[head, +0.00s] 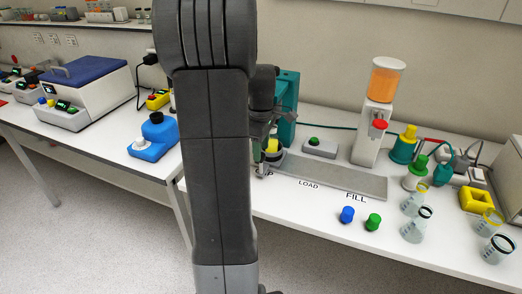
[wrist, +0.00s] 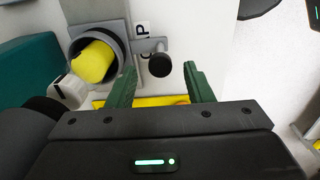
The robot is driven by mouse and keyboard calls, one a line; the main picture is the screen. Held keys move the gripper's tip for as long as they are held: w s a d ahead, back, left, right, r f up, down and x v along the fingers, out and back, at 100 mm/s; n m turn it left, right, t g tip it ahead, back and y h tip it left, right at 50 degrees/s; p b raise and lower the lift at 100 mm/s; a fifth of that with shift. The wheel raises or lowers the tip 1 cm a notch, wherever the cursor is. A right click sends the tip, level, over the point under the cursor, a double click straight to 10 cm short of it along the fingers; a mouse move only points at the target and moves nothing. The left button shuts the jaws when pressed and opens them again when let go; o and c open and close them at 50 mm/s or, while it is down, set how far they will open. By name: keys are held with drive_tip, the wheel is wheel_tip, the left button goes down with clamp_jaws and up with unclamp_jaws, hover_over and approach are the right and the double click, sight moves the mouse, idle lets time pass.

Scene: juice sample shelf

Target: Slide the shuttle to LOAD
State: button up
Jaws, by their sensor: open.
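The shuttle (wrist: 122,40) is a grey ring-shaped holder with a yellow piece (wrist: 93,62) inside it. A short grey arm on it ends in a black knob (wrist: 160,65). It stands by the partly hidden CAP label, at the left end of the grey track (head: 340,180) in the head view. My gripper (wrist: 161,80) is open, its green fingers on either side of the knob's line, with the knob at or just beyond the tips; contact cannot be told. In the head view my arm hides most of the gripper. The LOAD label (head: 308,184) is mid-track, with FILL (head: 356,197) to its right.
A teal machine (head: 287,105) stands over the track's left end. An orange juice dispenser (head: 380,110) stands behind the right part. The track by LOAD looks clear.

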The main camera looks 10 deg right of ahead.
drive_tip(key=shift+f, duration=0.8)
clamp_jaws()
drive_tip(key=s+d, duration=0.8)
drive_tip(key=d, duration=0.4)
drive_tip(key=shift+s+d, duration=0.2)
drive_tip(key=shift+d, duration=0.05)
unclamp_jaws()
drive_tip(key=shift+r, duration=0.15)
wheel_tip(320, 180, up, 14)
drive_tip(key=shift+f, duration=0.2)
